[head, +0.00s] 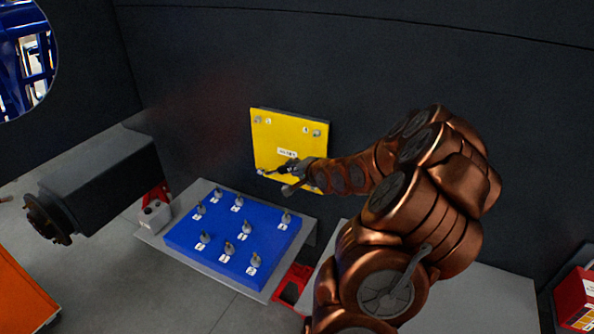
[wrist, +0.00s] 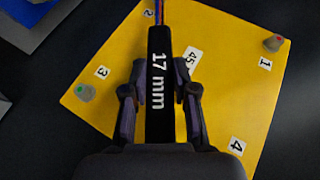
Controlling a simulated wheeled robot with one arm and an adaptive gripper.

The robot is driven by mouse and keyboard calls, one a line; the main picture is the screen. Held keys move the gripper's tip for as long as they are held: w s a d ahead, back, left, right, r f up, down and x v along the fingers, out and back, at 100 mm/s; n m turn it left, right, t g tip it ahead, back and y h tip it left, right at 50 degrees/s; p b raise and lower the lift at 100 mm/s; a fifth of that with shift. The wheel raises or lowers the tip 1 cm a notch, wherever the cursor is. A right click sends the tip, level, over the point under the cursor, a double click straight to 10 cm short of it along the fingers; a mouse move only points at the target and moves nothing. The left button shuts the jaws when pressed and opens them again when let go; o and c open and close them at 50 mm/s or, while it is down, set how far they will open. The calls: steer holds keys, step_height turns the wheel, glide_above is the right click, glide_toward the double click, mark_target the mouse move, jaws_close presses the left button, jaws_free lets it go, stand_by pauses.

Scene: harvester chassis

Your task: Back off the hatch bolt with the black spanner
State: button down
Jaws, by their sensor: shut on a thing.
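The yellow hatch (head: 272,140) is mounted on the dark wall in the head view and fills much of the wrist view (wrist: 225,70). Bolts show at its corners: one by label 1 (wrist: 273,43) and one by label 3 (wrist: 84,92) in the wrist view. My gripper (head: 299,167) is in front of the hatch's lower part. In the wrist view, its fingers (wrist: 160,100) are shut on the black spanner (wrist: 160,75), marked 17 mm. The spanner points to the hatch's lower left corner in the head view. Its far end is out of the wrist view; I cannot tell whether it is around the bolt.
A blue board (head: 225,240) with several labelled grey pieces lies on a grey table (head: 205,190) below the hatch. A red box (head: 577,300) stands at far right. The wall beside the hatch is bare.

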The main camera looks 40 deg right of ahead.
steer(key=shift+r, duration=0.15)
steer(key=shift+w+a+r+n+g, duration=0.15)
steer(key=shift+w+a+r+g, duration=0.05)
steer(key=shift+w+r+g, duration=0.4)
steer(key=shift+w+a+r+n+g, duration=0.15)
steer(key=shift+w+r+g, duration=0.2)
steer(key=shift+r, duration=0.35)
steer(key=shift+w+r, duration=0.1)
steer(key=shift+w+a+r+n+g+h+p, duration=0.2)
steer(key=shift+w+r+g+p, duration=0.05)
steer(key=shift+w+r+g, duration=0.3)
steer(key=shift+w+a+r+n+g+h+p, duration=0.2)
steer(key=shift+w+r+g, duration=0.2)
steer(key=shift+w+r, duration=0.15)
steer(key=shift+w+a+r+n+g, duration=0.1)
steer(key=shift+w+a+r+g, duration=0.05)
steer(key=shift+w+r+g, duration=0.25)
steer(key=shift+w+a+r+n+g, duration=0.15)
steer(key=shift+w+g, duration=0.1)
steer(key=shift+w, duration=0.3)
steer(key=shift+w+a+r+n+g, duration=0.1)
steer(key=shift+w+a+r+g, duration=0.05)
steer(key=shift+w+r+g, duration=0.25)
steer(key=shift+w+f+p, duration=0.1)
steer(key=shift+w+p, duration=0.05)
steer(key=shift+p, duration=0.15)
